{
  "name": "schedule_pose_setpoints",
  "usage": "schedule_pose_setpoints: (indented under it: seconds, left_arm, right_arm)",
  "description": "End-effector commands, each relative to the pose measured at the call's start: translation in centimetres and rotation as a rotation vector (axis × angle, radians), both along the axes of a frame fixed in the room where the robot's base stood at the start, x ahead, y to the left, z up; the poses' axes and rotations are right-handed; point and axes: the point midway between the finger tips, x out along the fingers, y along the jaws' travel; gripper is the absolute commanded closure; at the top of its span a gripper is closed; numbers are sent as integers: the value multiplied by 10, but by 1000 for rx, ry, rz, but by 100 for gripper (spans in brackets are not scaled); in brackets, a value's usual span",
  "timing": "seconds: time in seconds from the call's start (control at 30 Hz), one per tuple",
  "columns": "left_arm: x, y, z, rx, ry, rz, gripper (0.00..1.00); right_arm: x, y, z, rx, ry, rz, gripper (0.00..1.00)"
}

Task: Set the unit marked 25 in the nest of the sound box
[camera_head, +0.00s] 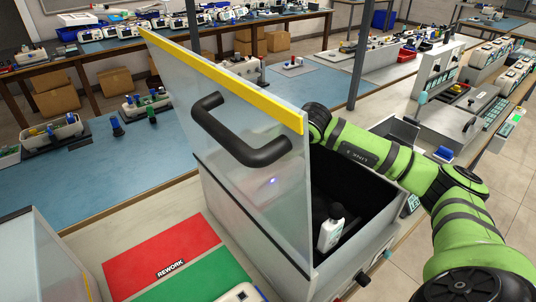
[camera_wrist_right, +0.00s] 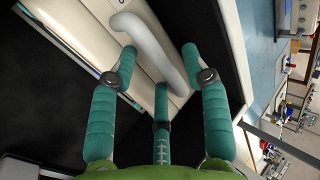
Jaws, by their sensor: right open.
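The sound box (camera_head: 335,276) stands at the centre of the head view with its lid (camera_head: 232,150) raised; the lid has a black handle and a yellow edge. A white unit with a dark top (camera_head: 329,235) is inside the dark-lined box; I cannot read its number. The lid hides my right gripper in the head view. In the right wrist view my right gripper (camera_wrist_right: 166,85) is open, its teal fingers spread near a grey curved handle (camera_wrist_right: 152,38) on a cream body (camera_wrist_right: 90,30). I cannot tell whether they touch. My left gripper is out of view.
A red REWORK area (camera_head: 155,255) and a green area (camera_head: 205,280) lie left of the box, with part of a pale unit (camera_head: 243,294) at the bottom edge. Another box (camera_head: 38,265) is at lower left. Benches with several devices stand behind. Blue mat space (camera_head: 95,190) is clear.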

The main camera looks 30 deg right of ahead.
Motion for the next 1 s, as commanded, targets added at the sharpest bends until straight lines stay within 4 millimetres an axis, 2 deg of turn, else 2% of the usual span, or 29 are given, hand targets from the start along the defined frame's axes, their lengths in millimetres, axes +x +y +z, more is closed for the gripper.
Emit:
schedule_pose_setpoints:
  seconds: [0.17,0.53,0.73,1.0]
  left_arm:
    - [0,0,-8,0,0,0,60]
    - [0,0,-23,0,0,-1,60]
    - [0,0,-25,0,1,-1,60]
    - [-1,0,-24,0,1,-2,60]
  right_arm:
    - [-17,-3,20,-5,-4,0,52]
    - [-65,-6,78,-3,-4,-1,52]
    - [-76,-6,90,-1,-2,0,52]
    - [-77,-6,92,0,-1,0,52]
